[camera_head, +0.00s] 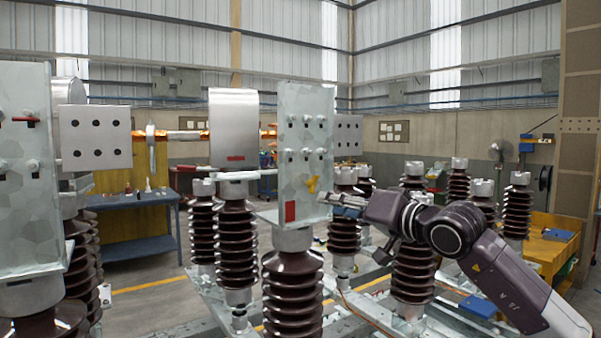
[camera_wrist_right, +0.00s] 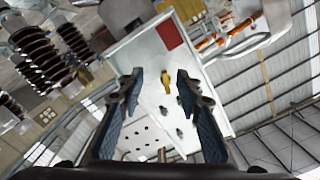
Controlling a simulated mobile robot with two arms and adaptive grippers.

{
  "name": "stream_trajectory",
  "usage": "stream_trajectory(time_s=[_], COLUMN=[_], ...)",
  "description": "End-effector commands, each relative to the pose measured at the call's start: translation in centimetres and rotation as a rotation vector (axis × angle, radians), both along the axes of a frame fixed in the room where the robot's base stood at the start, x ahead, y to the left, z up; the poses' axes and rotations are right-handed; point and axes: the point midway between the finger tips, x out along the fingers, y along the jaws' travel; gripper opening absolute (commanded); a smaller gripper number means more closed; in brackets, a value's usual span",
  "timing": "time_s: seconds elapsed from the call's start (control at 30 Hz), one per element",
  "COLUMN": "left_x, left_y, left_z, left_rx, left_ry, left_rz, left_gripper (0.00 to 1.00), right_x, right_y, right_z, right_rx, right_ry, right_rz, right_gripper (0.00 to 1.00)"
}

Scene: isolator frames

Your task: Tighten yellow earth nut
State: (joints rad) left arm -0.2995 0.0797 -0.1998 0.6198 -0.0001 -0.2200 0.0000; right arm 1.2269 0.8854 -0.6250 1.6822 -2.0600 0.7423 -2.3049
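The yellow earth nut (camera_head: 311,184) is on the lower right part of a galvanized metal plate (camera_head: 302,110), just above a red patch. In the right wrist view the yellow nut (camera_wrist_right: 168,81) shows between and beyond the two fingers, in front of the same plate (camera_wrist_right: 140,50). My right gripper (camera_head: 338,203) comes in from the right, beside the plate's lower right edge and close to the nut. In the right wrist view my right gripper (camera_wrist_right: 160,85) is open, with nothing between its fingertips. Contact with the nut cannot be seen. My left gripper is not in view.
Several bolts (camera_head: 306,154) stick out of the plate above the nut. A brown ribbed insulator (camera_head: 293,290) carries the plate. More insulators (camera_head: 413,270) stand behind my right arm. Another plate (camera_head: 30,180) is at far left. A blue workbench (camera_head: 135,200) stands behind.

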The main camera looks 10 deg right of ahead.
Motion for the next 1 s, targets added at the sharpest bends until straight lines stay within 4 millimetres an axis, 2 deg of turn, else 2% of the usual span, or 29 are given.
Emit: stream_trajectory(time_s=[0.03, 0.1, 0.2, 0.27, 0.53, 0.7, 1.0], left_x=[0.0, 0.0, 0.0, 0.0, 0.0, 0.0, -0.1], left_y=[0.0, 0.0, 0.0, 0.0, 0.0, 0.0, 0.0], left_z=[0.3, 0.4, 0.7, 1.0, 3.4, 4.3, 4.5], left_rx=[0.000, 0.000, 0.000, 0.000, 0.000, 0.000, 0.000], left_ry=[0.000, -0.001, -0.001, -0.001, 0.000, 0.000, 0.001], left_rz=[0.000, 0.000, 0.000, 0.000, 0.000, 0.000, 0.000], left_gripper=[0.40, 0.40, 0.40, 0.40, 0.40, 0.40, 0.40], right_x=[-0.6, -1.1, -1.2, -0.7, 3.3, 5.2, 6.0], right_y=[-0.6, -1.2, -1.4, -1.3, 0.2, 0.8, 1.1], right_z=[2.0, 3.3, 4.2, 4.4, 4.5, 4.3, 4.0], right_rx=[-0.088, -0.171, -0.223, -0.230, -0.223, -0.222, -0.223], right_ry=[-0.053, -0.099, -0.128, -0.131, -0.126, -0.127, -0.128], right_rz=[-0.026, -0.052, -0.069, -0.071, -0.068, -0.069, -0.069], right_gripper=[0.32, 0.32, 0.32, 0.32, 0.32, 0.32, 0.32])
